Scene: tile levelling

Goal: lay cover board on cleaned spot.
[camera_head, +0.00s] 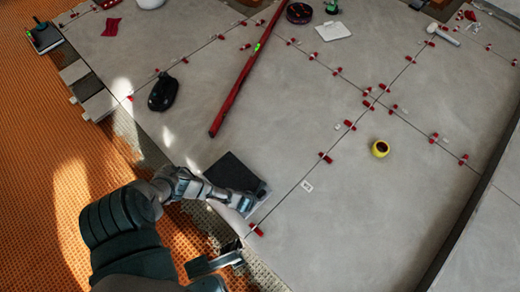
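My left arm comes in from the lower left. Its gripper (245,201) is at the near right edge of a dark square board (231,170), by the near edge of the tiled floor. Something pale shows under and beside the gripper. I cannot tell whether the fingers hold the board or only touch it. The board looks flat or nearly flat on the tile. A cleaned spot cannot be told apart; the tile under the board is hidden. A dark and grey piece at the bottom edge is unclear.
A long red level (245,75) lies across the tiles (330,230). A black mouse-shaped object (163,92), a yellow tape roll (380,148), a white card (333,31) and a mallet (443,36) lie apart. Red clips line the joints. Orange matting (40,200) is at left.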

